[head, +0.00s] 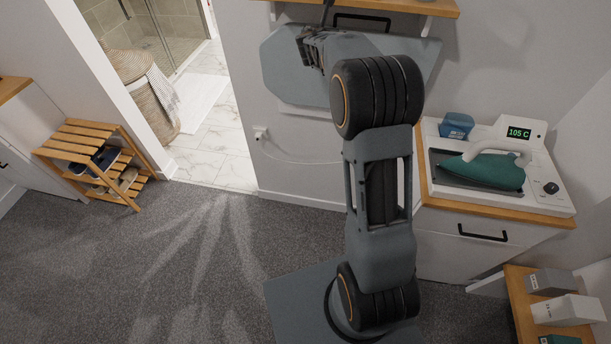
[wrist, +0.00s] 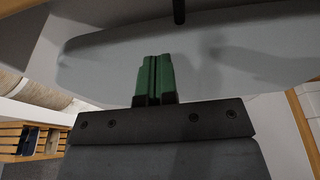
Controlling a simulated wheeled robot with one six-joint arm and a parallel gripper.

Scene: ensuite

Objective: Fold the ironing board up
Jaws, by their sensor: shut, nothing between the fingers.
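The ironing board (head: 285,82) is a wide blue-grey panel at the wall, under a wooden shelf, partly hidden behind my arm. In the wrist view its pale grey surface (wrist: 95,65) spans the picture in front of my fingers. I cannot tell its exact tilt. A black bar handle (head: 362,17) shows at its top edge; a dark bar also shows at the top of the wrist view (wrist: 179,12). My gripper (head: 308,48) is in front of the board's upper left part. Its green fingers (wrist: 154,78) are together and empty. I cannot tell whether they touch the board.
A cabinet on the right carries a teal iron (head: 487,170) on a white station reading 105 C. A slatted shoe rack (head: 95,148) and a wicker basket (head: 150,95) stand left. A small shelf with boxes (head: 568,310) is at lower right. Carpet (head: 190,265) is clear at left.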

